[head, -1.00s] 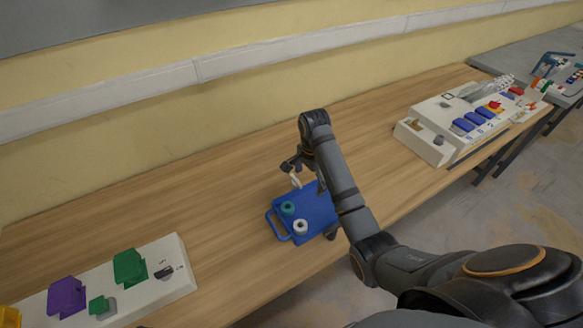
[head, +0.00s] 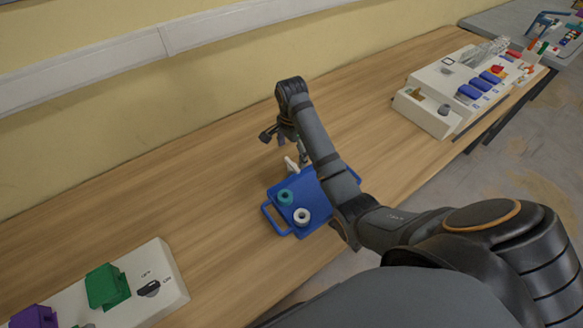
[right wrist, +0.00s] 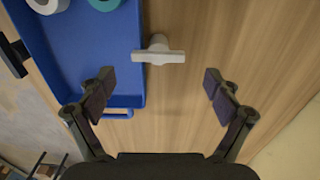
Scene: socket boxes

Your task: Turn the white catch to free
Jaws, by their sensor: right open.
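The white catch (head: 291,164) stands at the far edge of the blue tray (head: 271,219). In the right wrist view the catch (right wrist: 158,54) is T-shaped, and the left end of its bar reaches over the tray's rim. My right gripper (head: 287,148) is just above and beyond the catch in the head view. In the right wrist view its fingers (right wrist: 158,88) are wide apart with nothing between them, and the catch lies ahead of the gap. My left gripper is not in view.
A teal roll (head: 285,196) and a white roll (head: 302,215) sit on the tray. A white panel with green and purple blocks (head: 165,290) is at lower left. A white box with blue switches (head: 437,112) is at far right. Bare table lies left of the tray.

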